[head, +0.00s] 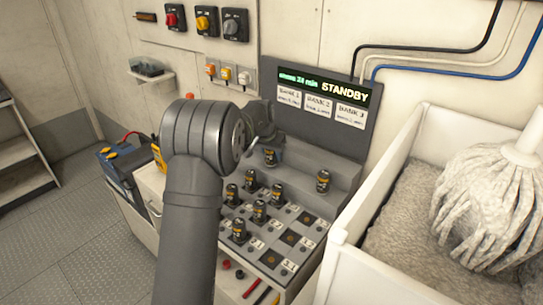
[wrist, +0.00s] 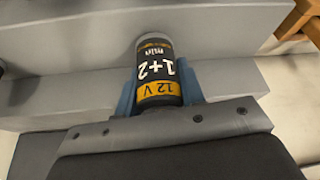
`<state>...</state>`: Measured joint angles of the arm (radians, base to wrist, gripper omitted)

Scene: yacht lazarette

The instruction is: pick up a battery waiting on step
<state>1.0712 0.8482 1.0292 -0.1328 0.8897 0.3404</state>
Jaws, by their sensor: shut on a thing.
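My gripper (wrist: 160,88) is shut on a dark battery (wrist: 156,75) with a yellow band, marked "1+2 min" and "12 V". Its blue fingers press on both sides of the battery. In the head view the held battery (head: 270,156) is at the grey step (head: 298,166) behind the slot board; I cannot tell whether it still touches the step. A second battery (head: 322,181) stands upright on the step's right part. Several more batteries, such as one at the front (head: 238,230), stand in the slot board. My arm hides part of the board's left side.
Empty square slots (head: 290,238) show on the board's right and front. A panel (head: 318,100) behind reads "STANDBY" above labels for banks 1 to 3. A white bin (head: 352,262) with a mop (head: 490,205) stands close on the right. A blue-grey box (head: 118,160) is at left.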

